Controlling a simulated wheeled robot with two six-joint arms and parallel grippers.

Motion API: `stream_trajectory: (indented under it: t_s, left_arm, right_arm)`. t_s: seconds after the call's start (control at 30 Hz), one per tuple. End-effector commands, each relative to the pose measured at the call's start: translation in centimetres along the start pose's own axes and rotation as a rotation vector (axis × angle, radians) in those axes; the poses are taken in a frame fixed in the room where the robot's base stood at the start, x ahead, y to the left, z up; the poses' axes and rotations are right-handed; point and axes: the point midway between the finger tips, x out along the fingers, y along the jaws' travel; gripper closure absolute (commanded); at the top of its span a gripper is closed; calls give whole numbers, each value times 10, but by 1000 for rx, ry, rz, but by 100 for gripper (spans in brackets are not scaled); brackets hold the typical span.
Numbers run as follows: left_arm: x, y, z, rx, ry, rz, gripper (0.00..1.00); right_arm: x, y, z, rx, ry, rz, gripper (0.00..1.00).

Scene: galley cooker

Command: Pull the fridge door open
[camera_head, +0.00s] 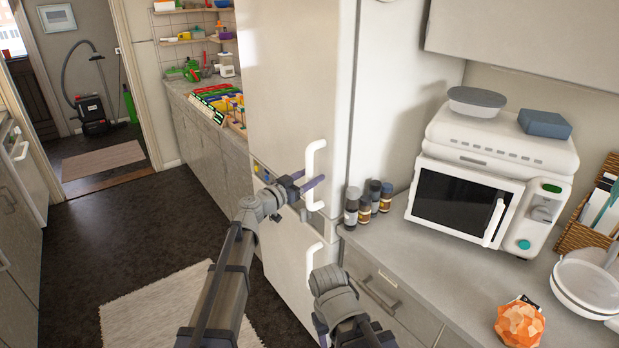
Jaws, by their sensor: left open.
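The tall white fridge (290,75) stands in the middle of the head view. Its doors look shut. A white upright handle (311,160) is on the upper door, and a second white handle (310,262) is on the lower door. My left gripper (306,183) is open at the lower part of the upper handle, its purple-grey fingers on either side of it or just in front. Whether they touch the handle I cannot tell. My right arm shows below the lower handle, but its fingers do not show.
To the right, a counter (440,265) holds small jars (365,205), a white microwave (470,200) and an orange faceted object (519,323). A cabinet (540,40) hangs above. A light rug (170,315) lies on the open dark floor at left.

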Motion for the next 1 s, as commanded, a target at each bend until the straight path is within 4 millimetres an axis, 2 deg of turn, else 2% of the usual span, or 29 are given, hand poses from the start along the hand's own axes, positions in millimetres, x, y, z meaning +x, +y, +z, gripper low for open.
stream_trajectory:
  t_s: [0.17,0.7,1.0]
  left_arm:
    - [0,0,0,0,0,0,40]
    - [-1,0,0,0,0,0,100]
    - [-1,0,0,0,0,0,100]
  right_arm:
    - [0,0,0,0,0,0,50]
    - [0,0,0,0,0,0,50]
    - [0,0,0,0,0,0,50]
